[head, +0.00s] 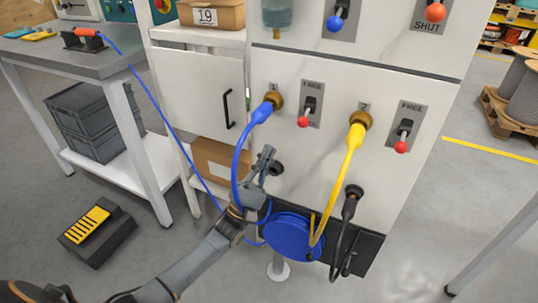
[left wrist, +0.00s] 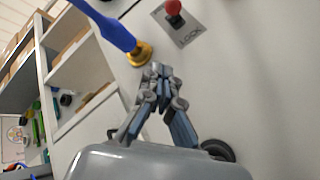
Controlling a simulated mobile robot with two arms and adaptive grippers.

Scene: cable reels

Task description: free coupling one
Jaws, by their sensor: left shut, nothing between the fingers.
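Coupling one is a brass socket (head: 274,99) on the white panel, with a blue plug (head: 262,112) and blue cable in it. The brass socket also shows in the left wrist view (left wrist: 141,54), beside the blue plug (left wrist: 108,26). To its right is a lever plate (head: 308,104) marked FREE at the top. Its red knob (head: 303,122) sits low, and in the left wrist view the red knob (left wrist: 173,7) is near the word LOCK. My left gripper (head: 268,153) is shut and empty, below the plug and apart from the lever. My right gripper is out of view.
A second brass socket (head: 361,120) holds a yellow plug, with its own lever (head: 404,134). A black plug (head: 350,203) hangs below. A blue reel (head: 290,236) is under the panel. A workbench (head: 75,55) stands at left.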

